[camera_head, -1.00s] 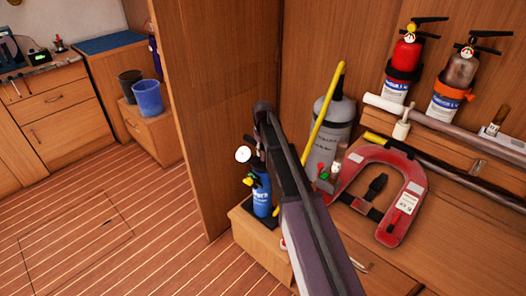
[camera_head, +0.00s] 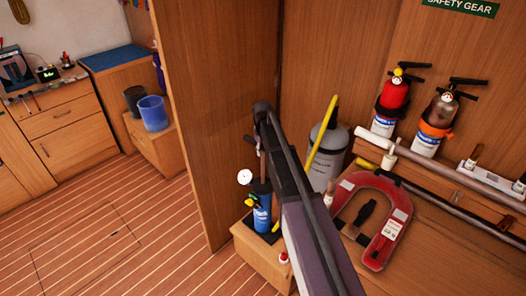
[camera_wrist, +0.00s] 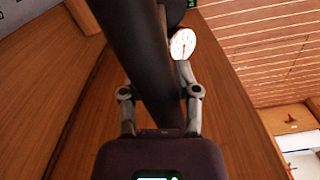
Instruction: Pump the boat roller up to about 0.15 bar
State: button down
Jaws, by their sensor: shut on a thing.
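A blue hand pump (camera_head: 262,216) stands upright on a low wooden locker, just left of my arm in the head view. Its round white gauge (camera_head: 244,177) faces left of it, and its rod (camera_head: 262,164) shows above the body. The gauge (camera_wrist: 183,44) also shows in the wrist view, too small to read surely. My gripper (camera_wrist: 160,95) is shut on the pump's dark handle (camera_wrist: 148,62), which fills the space between the fingers. In the head view my arm hides most of the gripper. I cannot make out a boat roller in either view.
A wooden partition (camera_head: 215,120) stands close behind the pump. To the right are a grey cylinder (camera_head: 328,160), a yellow pole (camera_head: 322,135), a red horseshoe float (camera_head: 375,205) and fire extinguishers (camera_head: 392,105). A blue bucket (camera_head: 152,113) stands left. The floor (camera_head: 110,220) is clear.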

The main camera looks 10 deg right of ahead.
jog(key=shift+r+p, duration=1.9)
jog(key=shift+r, duration=0.6)
jog(key=c, duration=0.6)
grip_release()
notch_tip(320, 180, up, 9)
jog(key=p, duration=0.9)
jog(key=shift+r+p, duration=0.3)
